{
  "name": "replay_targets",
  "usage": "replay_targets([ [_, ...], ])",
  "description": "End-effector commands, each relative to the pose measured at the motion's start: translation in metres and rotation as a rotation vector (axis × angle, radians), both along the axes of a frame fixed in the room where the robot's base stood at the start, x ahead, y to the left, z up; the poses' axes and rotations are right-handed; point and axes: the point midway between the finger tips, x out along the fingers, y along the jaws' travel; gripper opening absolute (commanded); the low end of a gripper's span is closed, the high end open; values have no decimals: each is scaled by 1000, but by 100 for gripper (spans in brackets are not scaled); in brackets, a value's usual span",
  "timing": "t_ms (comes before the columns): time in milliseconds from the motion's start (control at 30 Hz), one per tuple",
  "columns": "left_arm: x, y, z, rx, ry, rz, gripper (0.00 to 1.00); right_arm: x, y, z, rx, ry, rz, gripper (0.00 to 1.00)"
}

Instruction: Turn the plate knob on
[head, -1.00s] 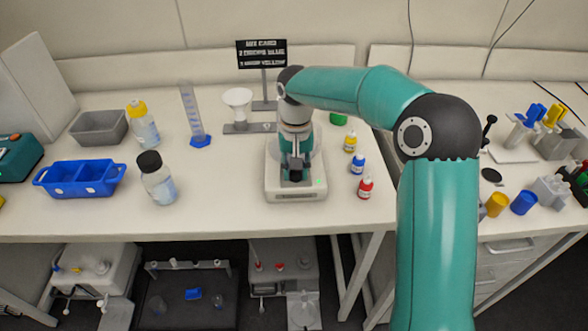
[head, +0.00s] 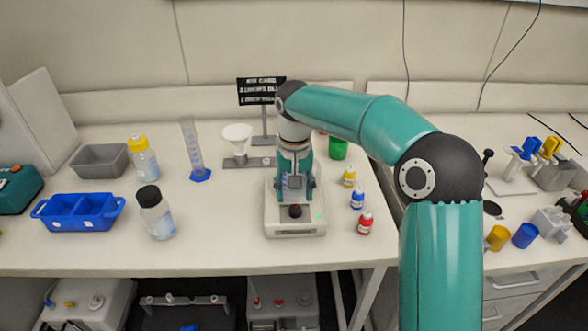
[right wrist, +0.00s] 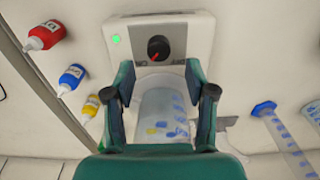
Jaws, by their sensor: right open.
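The white plate device (head: 292,231) stands near the table's front edge. Its dark round knob (head: 295,211) is on the front panel, and a small green light (head: 318,217) is lit beside it. In the right wrist view the knob (right wrist: 158,48) shows a red mark at its lower left. My right gripper (head: 295,188) is open and empty, pointing down over the plate behind the knob, apart from it. In the right wrist view a clear beaker (right wrist: 165,112) with blue markings shows between and beyond its fingers (right wrist: 160,80). My left gripper is out of view.
Yellow (head: 349,176), blue (head: 357,198) and red (head: 365,223) dropper bottles stand right of the plate. A black-capped bottle (head: 157,220), a blue tray (head: 80,224) and a cylinder (head: 192,150) stand left. A funnel stand (head: 237,138) and sign (head: 262,91) are behind.

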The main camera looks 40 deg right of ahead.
Motion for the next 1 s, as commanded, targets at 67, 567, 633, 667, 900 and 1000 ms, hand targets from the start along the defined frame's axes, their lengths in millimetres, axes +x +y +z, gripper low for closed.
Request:
replay_targets([
  [67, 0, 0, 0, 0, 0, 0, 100, 1, 0, 18, 1, -6, 0, 56],
  [567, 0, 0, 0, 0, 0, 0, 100, 2, 0, 74, 0, -1, 1, 56],
  [633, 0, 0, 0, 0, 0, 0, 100, 1, 0, 74, 0, -1, 1, 56],
  [667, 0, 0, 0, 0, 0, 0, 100, 1, 0, 74, 0, -1, 1, 56],
  [900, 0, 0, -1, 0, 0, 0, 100, 1, 0, 74, 0, -1, 1, 56],
  [1000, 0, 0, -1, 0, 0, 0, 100, 1, 0, 74, 0, -1, 1, 56],
])
